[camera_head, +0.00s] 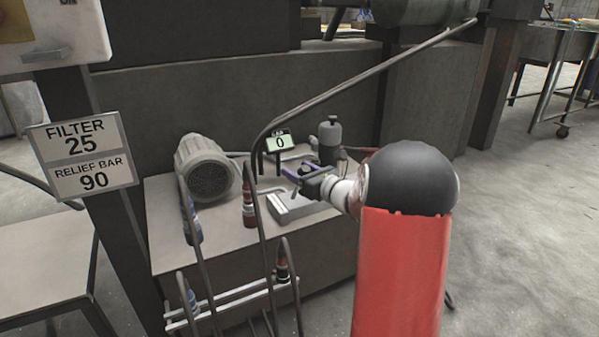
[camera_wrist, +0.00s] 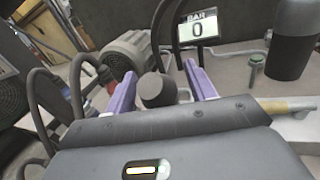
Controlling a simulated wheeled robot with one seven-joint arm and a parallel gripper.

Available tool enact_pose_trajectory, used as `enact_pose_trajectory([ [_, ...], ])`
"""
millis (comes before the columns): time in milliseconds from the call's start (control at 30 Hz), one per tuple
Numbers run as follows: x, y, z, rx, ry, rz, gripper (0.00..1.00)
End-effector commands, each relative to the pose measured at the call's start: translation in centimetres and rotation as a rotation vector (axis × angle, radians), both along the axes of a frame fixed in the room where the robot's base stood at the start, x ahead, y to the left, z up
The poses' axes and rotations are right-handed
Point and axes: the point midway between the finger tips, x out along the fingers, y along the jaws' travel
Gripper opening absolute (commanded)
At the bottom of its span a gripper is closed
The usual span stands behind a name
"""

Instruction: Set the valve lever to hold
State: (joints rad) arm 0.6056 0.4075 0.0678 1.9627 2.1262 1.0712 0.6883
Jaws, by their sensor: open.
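My gripper (camera_head: 297,176) is over the bench at the end of my arm, its two purple fingers apart. In the wrist view my gripper (camera_wrist: 159,70) points at the bench, with a dark round knob (camera_wrist: 157,90) between the fingers. The knob may be the valve lever's end; I cannot tell whether the fingers touch it. The lever's shaft and any hold mark are hidden. A grey metal block (camera_head: 290,211) lies below the gripper in the head view.
A display (camera_head: 281,142) behind the gripper reads 0, marked BAR in the wrist view (camera_wrist: 197,27). A motor (camera_head: 207,168) stands left, a dark cylinder (camera_head: 330,140) behind. Hoses (camera_head: 258,215) rise in front. A sign (camera_head: 83,155) reads FILTER 25, RELIEF BAR 90.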

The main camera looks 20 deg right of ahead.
Motion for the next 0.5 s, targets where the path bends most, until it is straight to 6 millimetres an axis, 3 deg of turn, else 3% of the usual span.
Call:
enact_pose_trajectory([
  [233,0.08,0.04,0.03,-0.001,0.000,0.000,0.54],
  [500,0.06,0.05,0.03,-0.001,0.000,0.001,0.18],
])
